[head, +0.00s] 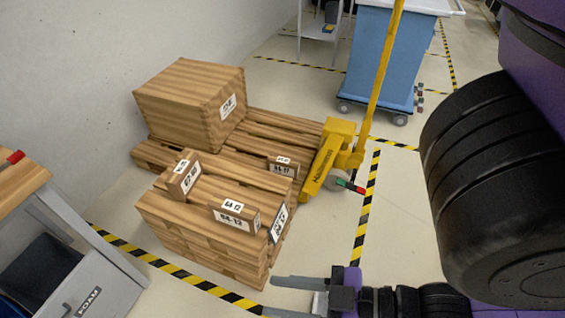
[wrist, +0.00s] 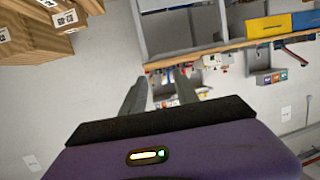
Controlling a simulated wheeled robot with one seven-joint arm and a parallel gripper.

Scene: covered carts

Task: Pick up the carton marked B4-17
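A small wood-grain carton (head: 283,167) at the back right of the pallet stack, beside the yellow pallet jack, has a label that seems to read B4-17. A similar carton (head: 234,216) at the front seems to read B4-12. A third small carton (head: 184,178) sits at the left and another label (head: 279,223) faces right; I cannot read either surely. My gripper (head: 274,297) is open and empty, low at the bottom of the head view, apart from the cartons. In the wrist view its two fingers (wrist: 160,92) stand apart with nothing between them.
A large carton (head: 190,103) stands at the back left of the pallet (head: 150,153). The yellow pallet jack (head: 325,160) stands at its right, with a blue cart (head: 385,60) behind. A grey cabinet (head: 85,285) is at left. Striped floor tape (head: 366,205) borders clear floor.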

